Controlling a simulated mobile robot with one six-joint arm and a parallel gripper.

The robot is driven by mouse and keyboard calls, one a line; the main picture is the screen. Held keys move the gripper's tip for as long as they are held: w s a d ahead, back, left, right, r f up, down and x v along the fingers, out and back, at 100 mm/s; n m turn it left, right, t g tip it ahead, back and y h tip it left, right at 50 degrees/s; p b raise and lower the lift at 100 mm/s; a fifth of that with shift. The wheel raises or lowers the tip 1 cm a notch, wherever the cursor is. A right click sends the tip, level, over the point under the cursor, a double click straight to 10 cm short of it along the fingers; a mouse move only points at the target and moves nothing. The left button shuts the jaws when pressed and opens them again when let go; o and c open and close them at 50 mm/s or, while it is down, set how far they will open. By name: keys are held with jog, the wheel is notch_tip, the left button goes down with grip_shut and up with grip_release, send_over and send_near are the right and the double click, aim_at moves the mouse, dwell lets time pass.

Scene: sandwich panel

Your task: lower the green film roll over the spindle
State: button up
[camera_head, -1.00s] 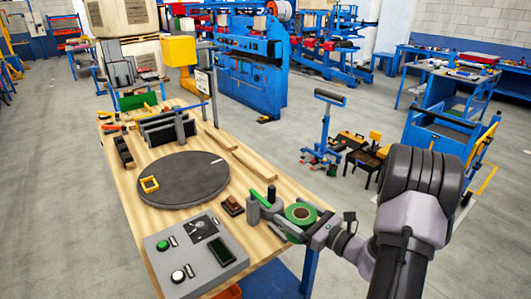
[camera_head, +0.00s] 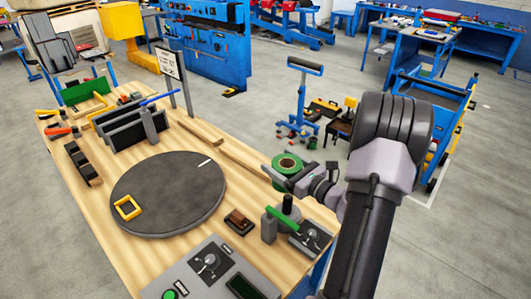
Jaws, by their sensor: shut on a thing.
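The green film roll (camera_head: 286,162) has a brown core with a dark hole. It is held flat, hole upward, in my gripper (camera_head: 291,180), which is shut on it. The dark upright spindle (camera_head: 287,204) stands near the table's right edge, beside a grey post (camera_head: 268,226) with a green bar (camera_head: 284,217). In the picture, the roll is above the spindle's tip and apart from it. The spindle's top is bare. I cannot tell the exact height or sideways offset between them. My gripper's fingers are partly hidden by the roll and wrist.
The wooden table (camera_head: 110,237) carries a dark round turntable (camera_head: 165,195) with a yellow frame (camera_head: 127,208). A grey control panel (camera_head: 199,286) is at the front. A small brown block (camera_head: 239,222) lies left of the post. A sign (camera_head: 168,63) stands at the back.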

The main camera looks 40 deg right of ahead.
jog(key=shift+s+f, duration=0.2)
jog(key=shift+s, duration=0.05)
jog(key=f+b, duration=0.2)
jog(key=f, duration=0.1)
jog(key=f+b, duration=0.6)
jog(key=shift+s+f, duration=0.25)
jog(key=shift+s, duration=0.05)
jog(key=shift+r, duration=0.1)
jog(key=shift+s, duration=0.2)
jog(key=o, duration=1.6)
